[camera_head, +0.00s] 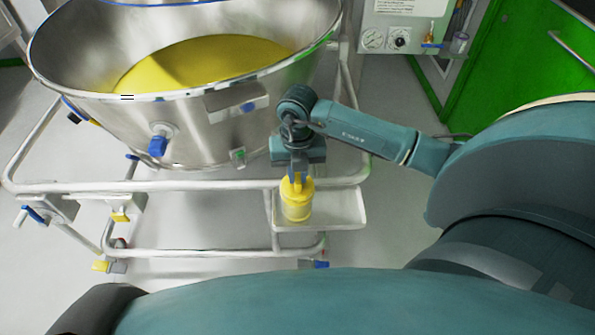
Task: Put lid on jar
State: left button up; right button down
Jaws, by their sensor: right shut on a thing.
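A small jar (297,208) with pale yellow sides stands upright on a small white tray at the side of the vessel frame. A brighter yellow lid (303,189) is at the jar's top. My right gripper (297,182) points down from above, shut on the lid. Its fingers cover part of the lid, and I cannot tell whether the lid is seated or just above the rim. My left gripper is not in view.
A large steel vessel (190,125) holding yellow material stands behind the tray (340,212). White frame rails (110,187) run around it. The tray is bare right of the jar. A wall panel with gauges (400,25) and a green door (530,60) are behind.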

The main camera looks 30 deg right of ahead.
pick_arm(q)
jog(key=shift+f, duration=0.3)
pick_arm(e)
jog(key=shift+f, duration=0.4)
jog(key=c, duration=1.3)
grip_release()
jog(key=shift+c, duration=0.2)
jog(key=shift+r, duration=0.3)
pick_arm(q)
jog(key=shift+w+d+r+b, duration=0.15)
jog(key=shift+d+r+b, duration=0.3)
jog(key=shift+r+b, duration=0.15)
pick_arm(e)
notch_tip(320, 180, up, 13)
jog(key=shift+f, duration=0.15)
